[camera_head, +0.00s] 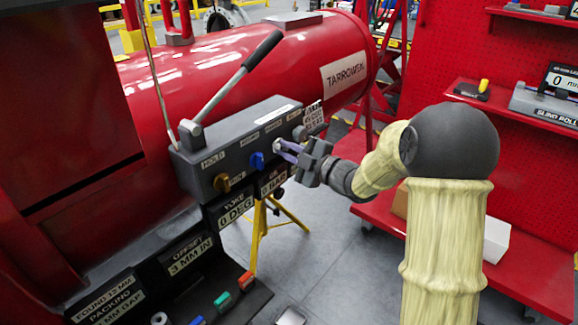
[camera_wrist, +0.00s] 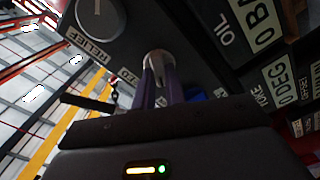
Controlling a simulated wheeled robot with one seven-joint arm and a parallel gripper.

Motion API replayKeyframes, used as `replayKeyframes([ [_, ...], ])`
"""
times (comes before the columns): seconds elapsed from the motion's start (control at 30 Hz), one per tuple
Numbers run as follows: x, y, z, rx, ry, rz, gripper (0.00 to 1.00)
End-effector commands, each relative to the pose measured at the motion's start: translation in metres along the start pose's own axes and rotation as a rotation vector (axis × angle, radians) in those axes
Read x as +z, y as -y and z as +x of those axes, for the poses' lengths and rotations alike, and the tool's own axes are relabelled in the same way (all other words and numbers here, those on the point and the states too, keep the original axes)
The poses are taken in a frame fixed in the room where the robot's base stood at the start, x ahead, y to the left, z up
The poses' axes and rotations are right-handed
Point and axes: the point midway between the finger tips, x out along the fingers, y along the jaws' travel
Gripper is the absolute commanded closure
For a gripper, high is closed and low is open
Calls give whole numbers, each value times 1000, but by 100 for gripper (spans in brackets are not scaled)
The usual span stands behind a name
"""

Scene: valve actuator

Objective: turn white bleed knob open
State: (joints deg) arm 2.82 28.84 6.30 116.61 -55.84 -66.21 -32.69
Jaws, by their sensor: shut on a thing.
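The white bleed knob (camera_head: 277,144) is on the front face of the dark control box (camera_head: 199,172), mostly covered by my fingers in the head view. In the wrist view the pale knob (camera_wrist: 158,58) sits between my two purple fingers, which touch its sides. My gripper (camera_head: 285,149) reaches the panel from the right and is shut on the knob; its fingers also show in the wrist view (camera_wrist: 160,82). The knob's exact turn angle cannot be told.
A grey round knob (camera_wrist: 101,18) is close by. A long lever (camera_head: 232,88) rises above the box. Display plates (camera_head: 235,207) hang below.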

Motion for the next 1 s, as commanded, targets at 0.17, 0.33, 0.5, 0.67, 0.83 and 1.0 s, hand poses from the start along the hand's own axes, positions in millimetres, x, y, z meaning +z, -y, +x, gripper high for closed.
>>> replayKeyframes([
  [0.17,4,8,0,-1,0,-162,100],
  [0.33,4,8,0,-2,0,-291,100],
  [0.5,3,7,0,-3,0,-384,100],
  [0.67,2,5,0,-4,0,-434,100],
  [0.83,1,4,0,-5,0,-453,100],
  [1.0,1,4,0,-6,0,-454,100],
])
